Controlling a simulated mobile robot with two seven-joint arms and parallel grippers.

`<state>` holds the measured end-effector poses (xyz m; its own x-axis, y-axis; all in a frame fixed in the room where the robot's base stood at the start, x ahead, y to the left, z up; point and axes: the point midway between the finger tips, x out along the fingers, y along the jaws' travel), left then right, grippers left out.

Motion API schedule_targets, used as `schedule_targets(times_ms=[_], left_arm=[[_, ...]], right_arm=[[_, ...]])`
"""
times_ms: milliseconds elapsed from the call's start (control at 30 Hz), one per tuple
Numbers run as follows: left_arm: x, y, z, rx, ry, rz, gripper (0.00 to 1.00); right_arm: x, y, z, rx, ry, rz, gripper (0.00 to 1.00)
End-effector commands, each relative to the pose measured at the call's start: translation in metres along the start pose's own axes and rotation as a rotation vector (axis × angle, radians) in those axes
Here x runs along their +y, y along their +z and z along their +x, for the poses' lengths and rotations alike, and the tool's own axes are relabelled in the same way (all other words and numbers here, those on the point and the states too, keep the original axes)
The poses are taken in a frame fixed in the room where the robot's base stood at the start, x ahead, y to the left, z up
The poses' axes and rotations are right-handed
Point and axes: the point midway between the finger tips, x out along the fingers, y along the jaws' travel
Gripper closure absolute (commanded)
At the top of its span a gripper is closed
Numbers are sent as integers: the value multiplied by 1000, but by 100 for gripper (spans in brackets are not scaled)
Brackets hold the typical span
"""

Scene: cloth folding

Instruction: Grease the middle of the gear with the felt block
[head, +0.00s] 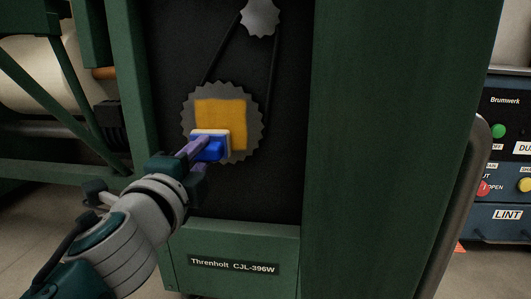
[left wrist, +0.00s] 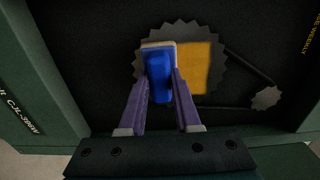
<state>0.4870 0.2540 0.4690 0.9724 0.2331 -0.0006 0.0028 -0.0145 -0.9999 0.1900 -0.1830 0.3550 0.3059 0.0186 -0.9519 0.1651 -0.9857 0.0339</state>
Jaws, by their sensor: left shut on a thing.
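The large grey toothed gear (head: 188,115) is mounted on the dark panel of the green machine, and a square yellow-orange patch (head: 221,108) covers its middle. My left gripper (head: 207,149) is shut on a blue block with a pale felt face (head: 209,135). The block is over the lower left part of the gear, overlapping the lower edge of the yellow patch. In the left wrist view the blue block (left wrist: 159,78) sits between the purple fingers, its pale end towards the gear (left wrist: 190,32). Whether the felt touches the gear is hard to tell. My right gripper is out of view.
A dark belt (head: 218,52) runs from the large gear up to a small toothed wheel (head: 260,17). Green machine walls (head: 128,70) flank the recess on both sides, with a labelled panel (head: 236,258) below. A control box (head: 505,150) with buttons stands at the right.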

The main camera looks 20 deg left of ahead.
Motion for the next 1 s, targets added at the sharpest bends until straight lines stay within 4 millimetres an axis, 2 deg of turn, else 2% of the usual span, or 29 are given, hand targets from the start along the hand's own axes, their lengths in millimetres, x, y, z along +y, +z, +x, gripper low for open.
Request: schedule_targets(times_ms=[100, 233, 633, 1000], left_arm=[[0, -7, 0, 1, -2, 1, 100], [-1, -6, 2, 0, -1, 1, 100], [-2, 29, 3, -1, -1, 3, 100], [-1, 34, 3, -1, -1, 0, 100]], right_arm=[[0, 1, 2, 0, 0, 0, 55], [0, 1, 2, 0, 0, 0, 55], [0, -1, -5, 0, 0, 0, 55], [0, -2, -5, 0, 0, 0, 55]])
